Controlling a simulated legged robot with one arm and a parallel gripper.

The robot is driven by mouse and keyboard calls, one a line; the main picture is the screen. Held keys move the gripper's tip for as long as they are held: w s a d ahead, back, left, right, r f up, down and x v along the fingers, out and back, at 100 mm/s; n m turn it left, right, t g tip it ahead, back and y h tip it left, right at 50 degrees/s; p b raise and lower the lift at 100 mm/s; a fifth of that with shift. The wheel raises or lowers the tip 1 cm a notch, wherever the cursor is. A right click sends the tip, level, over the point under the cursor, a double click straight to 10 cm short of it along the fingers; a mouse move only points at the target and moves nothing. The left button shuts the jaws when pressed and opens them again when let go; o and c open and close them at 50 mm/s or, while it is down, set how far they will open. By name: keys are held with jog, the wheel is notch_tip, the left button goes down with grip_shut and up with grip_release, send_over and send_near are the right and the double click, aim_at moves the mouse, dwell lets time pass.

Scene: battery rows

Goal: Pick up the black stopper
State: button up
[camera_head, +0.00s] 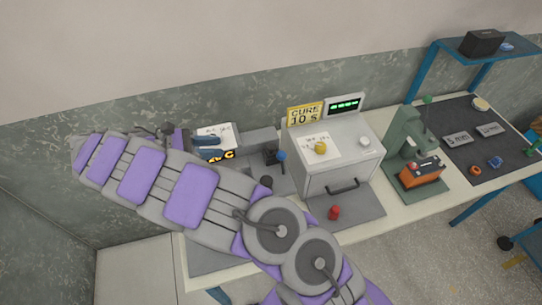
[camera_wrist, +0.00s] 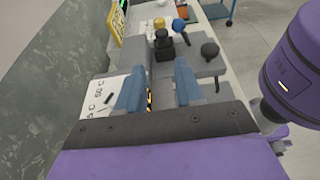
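A black stopper with a round, mushroom-like head (camera_wrist: 209,50) stands at the right in the wrist view, beyond my fingertips. In the head view its dark head (camera_head: 266,181) shows just past my arm, on the grey fixture. My gripper (camera_wrist: 160,88) has its two blue fingers apart, with no object visibly held between them. In the head view my gripper (camera_head: 207,147) is over the white-labelled end of the fixture, left of and behind the stopper. A red stopper (camera_head: 334,212) stands on the grey mat to the right.
A black block (camera_head: 271,157) and a blue knob (camera_head: 281,155) are close behind the stopper. A white curing box (camera_head: 335,165) with a yellow sign stands to the right. A green press (camera_head: 405,145) with an orange block is farther right. A wall runs behind the bench.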

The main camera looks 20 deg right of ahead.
aim_at(270, 146)
jog(key=b+x, duration=0.4)
jog(key=x, duration=1.1)
jog(key=shift+d+f+b, duration=0.1)
jog(key=shift+f+b, duration=0.15)
jog(key=shift+b, duration=0.1)
jog(key=c, duration=0.7)
jog(key=shift+o, duration=0.2)
jog(key=shift+r, duration=0.2)
jog(key=shift+r, duration=0.6)
notch_tip(270, 146, up, 6)
jog(key=p, duration=0.2)
jog(key=a+p, duration=0.9)
jog(key=a, duration=0.9)
jog(key=shift+f, duration=0.2)
